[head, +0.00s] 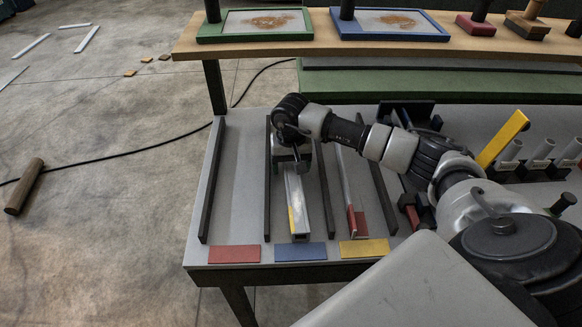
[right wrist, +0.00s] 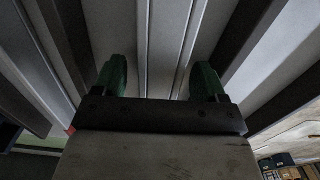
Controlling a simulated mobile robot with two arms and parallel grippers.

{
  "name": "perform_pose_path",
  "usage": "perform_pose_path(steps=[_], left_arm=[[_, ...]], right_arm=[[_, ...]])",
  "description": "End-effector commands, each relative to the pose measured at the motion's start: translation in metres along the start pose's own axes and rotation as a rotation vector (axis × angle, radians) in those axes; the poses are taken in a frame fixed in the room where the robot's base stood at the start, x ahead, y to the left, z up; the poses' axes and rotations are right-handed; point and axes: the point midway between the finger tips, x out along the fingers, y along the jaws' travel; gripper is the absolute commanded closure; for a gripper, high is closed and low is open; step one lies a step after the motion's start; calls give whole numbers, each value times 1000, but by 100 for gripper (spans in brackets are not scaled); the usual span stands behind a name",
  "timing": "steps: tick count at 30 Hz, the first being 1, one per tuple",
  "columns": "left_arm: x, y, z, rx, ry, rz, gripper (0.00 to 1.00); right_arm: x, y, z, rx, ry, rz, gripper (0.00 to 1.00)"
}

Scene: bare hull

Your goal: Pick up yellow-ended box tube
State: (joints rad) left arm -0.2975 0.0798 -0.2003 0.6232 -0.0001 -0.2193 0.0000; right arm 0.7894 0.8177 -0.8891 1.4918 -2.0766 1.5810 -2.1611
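A grey metal box tube (head: 298,212) with a yellow patch along its left side lies lengthwise in the lane behind the blue plate (head: 301,251). Its open square end faces the front edge. My right gripper (head: 291,165) is over the far part of this tube, pointing down. In the right wrist view its two green fingers (right wrist: 157,82) are spread apart, with a grey tube (right wrist: 166,45) running between and beyond them. I cannot tell whether the fingers touch it. The tube's far end is hidden under my gripper. My left gripper is not in view.
Dark upright rails (head: 267,190) divide the grey table into lanes. A red-ended bar (head: 351,200) lies in the lane to the right. Red (head: 234,254) and yellow (head: 364,248) plates mark the front edge. A slanted yellow bar (head: 502,138) and grey cylinders stand at the right.

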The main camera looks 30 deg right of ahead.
Motion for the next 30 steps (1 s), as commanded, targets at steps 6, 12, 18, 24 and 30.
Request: perform_pose_path(steps=[6,12,18,24,30], left_arm=[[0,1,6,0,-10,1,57],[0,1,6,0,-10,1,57],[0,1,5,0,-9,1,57],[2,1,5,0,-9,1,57],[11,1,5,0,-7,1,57]], right_arm=[[0,0,0,0,0,0,60],[0,0,0,0,0,0,90],[-1,0,0,0,1,-1,93],[-8,0,-1,-1,2,-3,93],[-34,0,-2,0,6,-3,93]])
